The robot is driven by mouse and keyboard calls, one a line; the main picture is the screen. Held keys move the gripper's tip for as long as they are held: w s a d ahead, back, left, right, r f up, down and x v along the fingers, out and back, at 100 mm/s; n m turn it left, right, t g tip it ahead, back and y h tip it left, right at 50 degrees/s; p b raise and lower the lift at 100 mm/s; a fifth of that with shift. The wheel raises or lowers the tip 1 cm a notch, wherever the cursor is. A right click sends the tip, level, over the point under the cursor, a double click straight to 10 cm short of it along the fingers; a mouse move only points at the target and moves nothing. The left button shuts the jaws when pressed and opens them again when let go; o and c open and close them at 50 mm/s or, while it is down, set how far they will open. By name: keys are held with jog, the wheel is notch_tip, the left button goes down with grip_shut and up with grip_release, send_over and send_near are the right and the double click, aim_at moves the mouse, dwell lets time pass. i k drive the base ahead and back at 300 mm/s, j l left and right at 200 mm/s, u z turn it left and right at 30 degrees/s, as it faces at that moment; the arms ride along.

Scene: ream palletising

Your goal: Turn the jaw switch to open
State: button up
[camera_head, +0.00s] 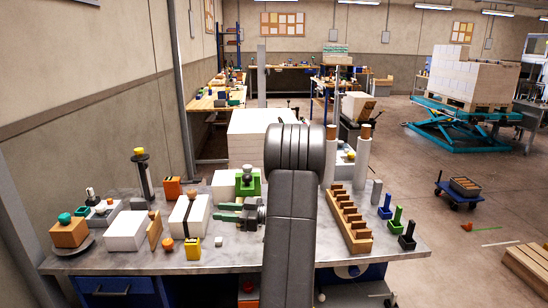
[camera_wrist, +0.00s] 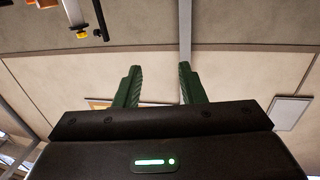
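My gripper (camera_head: 228,211) has two green fingers and points left over the middle of the workbench in the head view. In the wrist view my gripper (camera_wrist: 158,82) shows its fingers parallel and well apart, with nothing between them. I cannot tell for sure which small part is the jaw switch. A yellow block (camera_head: 191,248) stands near the front edge. My arm hides part of the bench.
White reams (camera_head: 126,231) lie on the workbench (camera_head: 225,262). A black post with a yellow top (camera_head: 141,170) stands at the back left. A wooden slotted rack (camera_head: 346,225) and coloured holders (camera_head: 396,220) are right of my arm. Open floor lies further right.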

aim_at(247, 169)
jog(key=i+l, duration=1)
jog(key=j+u, duration=0.05)
